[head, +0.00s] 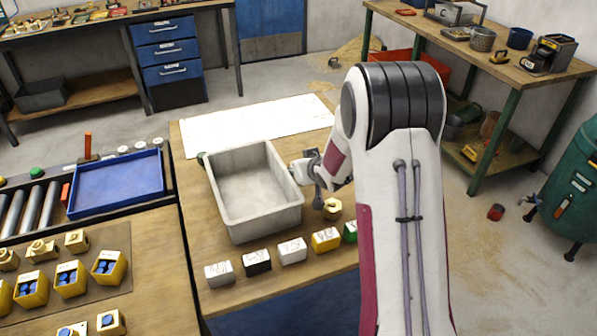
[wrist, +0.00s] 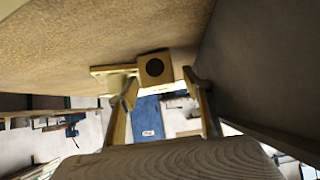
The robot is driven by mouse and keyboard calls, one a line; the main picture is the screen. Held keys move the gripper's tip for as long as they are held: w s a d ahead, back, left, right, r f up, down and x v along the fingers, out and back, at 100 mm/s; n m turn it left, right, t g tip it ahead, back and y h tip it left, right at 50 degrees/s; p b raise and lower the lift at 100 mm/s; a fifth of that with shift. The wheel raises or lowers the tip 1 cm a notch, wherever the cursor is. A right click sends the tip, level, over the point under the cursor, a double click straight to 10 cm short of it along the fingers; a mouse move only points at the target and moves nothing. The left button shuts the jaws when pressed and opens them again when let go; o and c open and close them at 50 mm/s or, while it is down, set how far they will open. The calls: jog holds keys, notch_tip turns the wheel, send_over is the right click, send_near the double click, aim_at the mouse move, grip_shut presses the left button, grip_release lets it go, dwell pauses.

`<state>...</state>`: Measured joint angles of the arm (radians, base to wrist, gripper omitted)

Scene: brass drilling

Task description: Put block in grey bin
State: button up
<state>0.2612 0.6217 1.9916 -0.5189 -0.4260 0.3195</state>
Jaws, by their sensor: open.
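The brass block (head: 332,209) sits on the wooden table just right of the grey bin. In the wrist view the block (wrist: 155,67) shows a round dark hole and a flat flange to its left. My gripper (head: 318,194) hangs beside the bin's right wall, close to the block and partly hidden by my arm. In the wrist view my gripper (wrist: 160,82) is open, with its fingertips spread to either side of the block; I cannot tell whether they touch it. The grey bin (head: 225,219) stands on the table, and its visible inside looks empty.
A row of small labelled boxes, including a black one (head: 257,262) and a yellow one (head: 326,240), stands along the table's front edge. A white sheet (head: 255,120) lies behind the bin. A blue tray (head: 117,185) is at the left. The bin's wall (wrist: 255,70) rises close to my gripper.

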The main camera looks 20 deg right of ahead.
dwell(0.5)
grip_shut()
jog(key=shift+w, duration=0.1)
jog(key=shift+r, duration=0.15)
jog(key=shift+r, duration=4.85)
